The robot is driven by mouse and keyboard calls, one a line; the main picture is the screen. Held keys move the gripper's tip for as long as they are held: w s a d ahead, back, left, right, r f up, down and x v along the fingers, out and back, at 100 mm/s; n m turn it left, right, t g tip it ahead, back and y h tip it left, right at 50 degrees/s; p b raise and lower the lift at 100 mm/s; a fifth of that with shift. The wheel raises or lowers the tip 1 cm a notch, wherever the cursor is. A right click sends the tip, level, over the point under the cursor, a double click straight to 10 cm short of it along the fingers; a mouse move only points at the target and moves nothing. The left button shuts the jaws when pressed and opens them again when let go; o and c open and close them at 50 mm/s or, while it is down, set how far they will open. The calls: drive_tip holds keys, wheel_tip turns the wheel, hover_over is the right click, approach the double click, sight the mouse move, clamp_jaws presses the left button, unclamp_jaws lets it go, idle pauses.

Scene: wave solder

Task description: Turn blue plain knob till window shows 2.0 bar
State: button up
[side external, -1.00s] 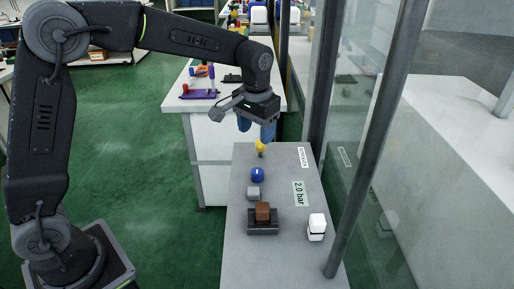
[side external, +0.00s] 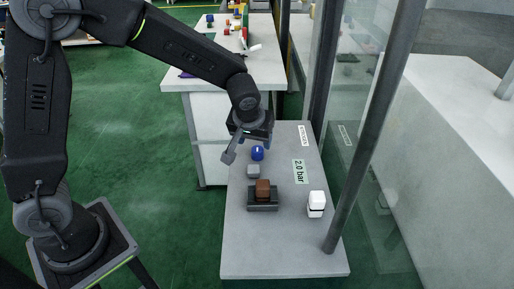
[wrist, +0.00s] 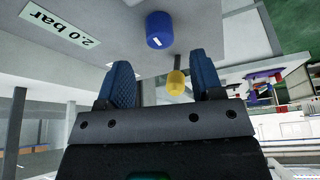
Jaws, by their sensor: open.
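The blue plain knob (side external: 257,153) stands on the grey bench (side external: 236,255). It also shows in the wrist view (wrist: 159,30), with a white mark on its face. The window (side external: 299,171) reads 2.0 bar; it shows in the wrist view too (wrist: 60,27). My gripper (wrist: 163,72) is open, its two blue fingers apart and nothing held between them. In the side view my gripper is just behind the blue knob, and its fingers are hidden. In the wrist view the knob lies beyond the fingertips, apart from them.
A yellow knob (wrist: 176,82) shows between my fingers in the wrist view, below the blue knob; my gripper hides it in the side view. A grey block (side external: 253,171), a brown block in a dark holder (side external: 262,188) and a white block (side external: 317,204) stand nearer. A post (side external: 365,150) and glass flank the right.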

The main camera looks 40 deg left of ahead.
sight(257, 148)
drive_tip(key=x, duration=0.5)
drive_tip(key=shift+w+a+f, duration=0.1)
drive_tip(key=shift+f, duration=0.25)
drive_tip(key=c, duration=0.9)
drive_tip(key=shift+m, duration=0.8)
drive_tip(key=o, duration=0.9)
drive_tip(key=v, duration=1.4)
drive_tip(key=shift+a, duration=0.25)
